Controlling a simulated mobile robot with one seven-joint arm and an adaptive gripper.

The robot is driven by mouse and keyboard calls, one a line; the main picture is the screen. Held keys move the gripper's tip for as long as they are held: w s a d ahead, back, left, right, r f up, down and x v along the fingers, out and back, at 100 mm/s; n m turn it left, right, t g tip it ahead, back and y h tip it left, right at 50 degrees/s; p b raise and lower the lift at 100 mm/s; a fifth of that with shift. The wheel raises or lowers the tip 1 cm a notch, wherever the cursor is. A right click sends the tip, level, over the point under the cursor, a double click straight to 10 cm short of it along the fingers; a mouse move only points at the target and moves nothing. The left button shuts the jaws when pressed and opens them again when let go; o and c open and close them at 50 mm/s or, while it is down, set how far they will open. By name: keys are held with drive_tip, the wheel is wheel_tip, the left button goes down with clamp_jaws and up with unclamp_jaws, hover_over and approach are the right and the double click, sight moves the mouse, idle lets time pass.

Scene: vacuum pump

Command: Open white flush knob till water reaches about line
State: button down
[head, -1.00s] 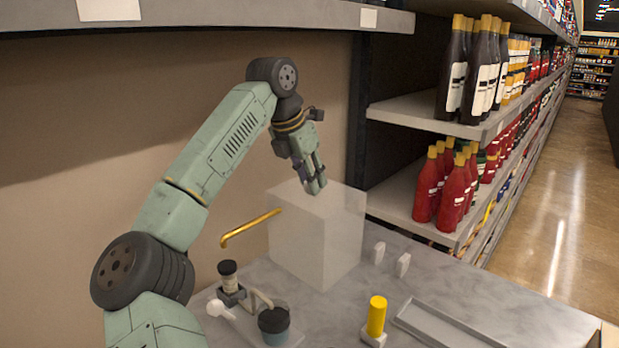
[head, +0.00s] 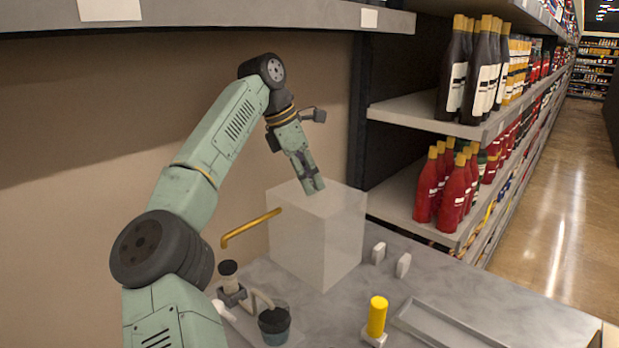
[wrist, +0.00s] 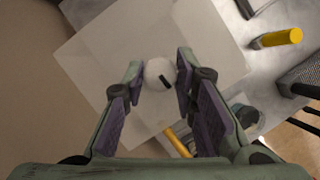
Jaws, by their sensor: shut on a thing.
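A translucent white box (head: 318,240) stands on the grey counter. My gripper (head: 313,187) points down at its top. In the wrist view, the round white knob (wrist: 159,74), with a dark mark on it, sits between the fingertips (wrist: 158,76) over the box top (wrist: 100,65). My gripper is shut on it; in the head view the fingers hide the knob. A brass pipe (head: 250,228) sticks out of the box's left side. No water or line on the box can be made out.
A small pump-like assembly (head: 232,285) and a dark cup (head: 274,328) stand at the front left. A yellow cylinder (head: 377,317) stands near an empty tray (head: 445,328). Two small white blocks (head: 379,253) (head: 403,265) stand right of the box. Bottle shelves (head: 425,105) are behind.

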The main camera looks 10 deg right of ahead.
drive_tip(key=shift+m, duration=0.4)
drive_tip(key=c, duration=1.3)
unclamp_jaws()
